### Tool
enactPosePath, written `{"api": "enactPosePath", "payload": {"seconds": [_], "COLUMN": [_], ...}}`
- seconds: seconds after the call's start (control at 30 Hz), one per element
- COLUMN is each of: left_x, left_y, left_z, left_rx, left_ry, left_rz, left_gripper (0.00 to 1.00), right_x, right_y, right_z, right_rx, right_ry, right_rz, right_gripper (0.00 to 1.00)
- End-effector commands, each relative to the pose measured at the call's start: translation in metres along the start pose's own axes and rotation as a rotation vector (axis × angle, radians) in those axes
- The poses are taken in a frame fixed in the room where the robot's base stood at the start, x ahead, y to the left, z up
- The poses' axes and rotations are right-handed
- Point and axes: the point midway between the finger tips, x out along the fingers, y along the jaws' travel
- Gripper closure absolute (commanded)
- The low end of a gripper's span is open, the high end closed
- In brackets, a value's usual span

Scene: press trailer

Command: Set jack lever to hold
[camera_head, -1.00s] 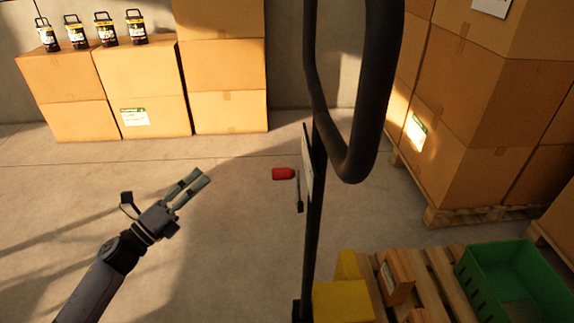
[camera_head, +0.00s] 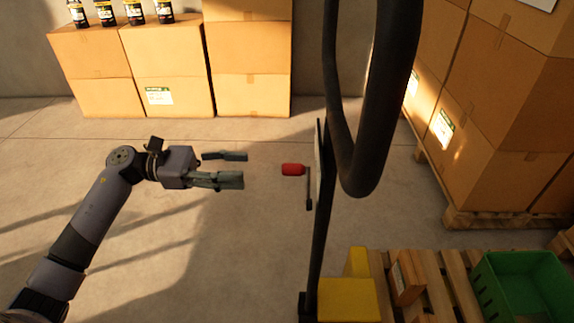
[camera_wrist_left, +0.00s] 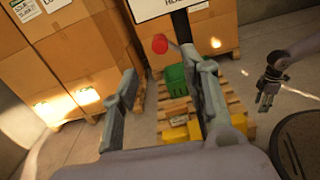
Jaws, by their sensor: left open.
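The jack lever has a red knob (camera_head: 293,169) on the left side of the jack's dark upright post (camera_head: 319,230). A thin dark rod (camera_head: 309,192) hangs beside the post near the knob. My left gripper (camera_head: 238,168) is open and empty, a short way left of the red knob, its fingers pointing toward it. In the left wrist view the red knob (camera_wrist_left: 160,44) shows beyond my left gripper's spread fingers (camera_wrist_left: 168,75), apart from them. My right gripper (camera_wrist_left: 266,98) shows small at the right of that view; its opening is unclear.
The black handle loop (camera_head: 372,170) rises above the post. A yellow block (camera_head: 347,302), a wooden pallet (camera_head: 432,285) and a green crate (camera_head: 520,290) are at lower right. Stacked boxes (camera_head: 480,150) stand at right. The floor around my left arm is clear.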

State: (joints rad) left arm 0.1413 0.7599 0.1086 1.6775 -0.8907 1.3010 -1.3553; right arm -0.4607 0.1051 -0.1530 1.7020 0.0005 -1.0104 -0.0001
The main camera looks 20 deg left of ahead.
Motion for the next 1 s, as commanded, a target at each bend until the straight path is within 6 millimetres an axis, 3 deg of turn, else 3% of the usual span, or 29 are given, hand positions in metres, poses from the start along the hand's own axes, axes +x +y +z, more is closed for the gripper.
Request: {"api": "enactPosePath", "payload": {"seconds": [0.3,0.5,0.93,1.0], "left_x": [0.07,0.098,0.108,0.108], "left_y": [0.0,0.0,0.0,0.0], "left_z": [0.002,0.001,0.0,0.0], "left_rx": [-0.002,-0.002,-0.002,-0.002], "left_ry": [-0.004,-0.002,0.0,-0.001], "left_rz": [-0.001,0.0,0.001,0.001], "left_gripper": [0.59,0.59,0.59,0.63], "right_x": [0.023,0.033,0.037,0.037], "right_y": [-0.002,-0.003,-0.003,-0.003], "right_z": [0.021,0.03,0.034,0.034], "right_rx": [-0.003,-0.004,-0.005,-0.005], "right_ry": [-0.021,-0.026,-0.028,-0.029], "right_rz": [-0.003,-0.004,-0.005,-0.004], "right_gripper": [0.55,0.55,0.55,0.55]}}
